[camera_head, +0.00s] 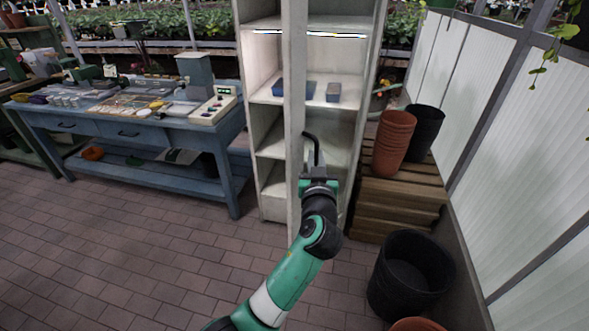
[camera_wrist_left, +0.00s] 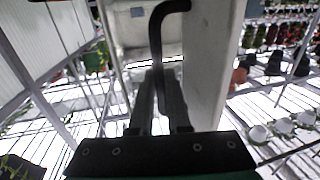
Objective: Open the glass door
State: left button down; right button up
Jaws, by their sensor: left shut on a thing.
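A tall white cabinet (camera_head: 246,150) with shelves stands ahead in the head view. Its door (camera_head: 294,85) shows as a narrow pale upright strip in front of the shelves, seen nearly edge-on. Shelves are visible on both sides of the strip. A black bent door handle (camera_head: 314,146) is on the door's right side. My left gripper (camera_head: 318,168) is shut on the lower part of this handle. In the left wrist view, the handle (camera_wrist_left: 157,32) rises from between the fingers (camera_wrist_left: 160,95), beside the pale door panel (camera_wrist_left: 213,65). My right gripper is not in view.
Blue containers (camera_head: 297,89) sit on a cabinet shelf. A blue workbench (camera_head: 135,135) with trays stands at left. At right are a wooden crate (camera_head: 395,203), stacked terracotta pots (camera_head: 393,140) and a black pot (camera_head: 405,285). The brick floor at left is clear.

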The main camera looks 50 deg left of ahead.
pick_arm(q)
jog(key=shift+w+d+f, duration=0.15)
jog(key=shift+d+f, duration=0.15)
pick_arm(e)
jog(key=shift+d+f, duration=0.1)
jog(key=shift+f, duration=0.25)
pick_arm(q)
jog(key=c, duration=1.2)
grip_release()
jog(key=o, duration=0.3)
jog(key=shift+w+r, duration=0.15)
jog(key=shift+w, duration=0.1)
jog(key=shift+s, duration=0.1)
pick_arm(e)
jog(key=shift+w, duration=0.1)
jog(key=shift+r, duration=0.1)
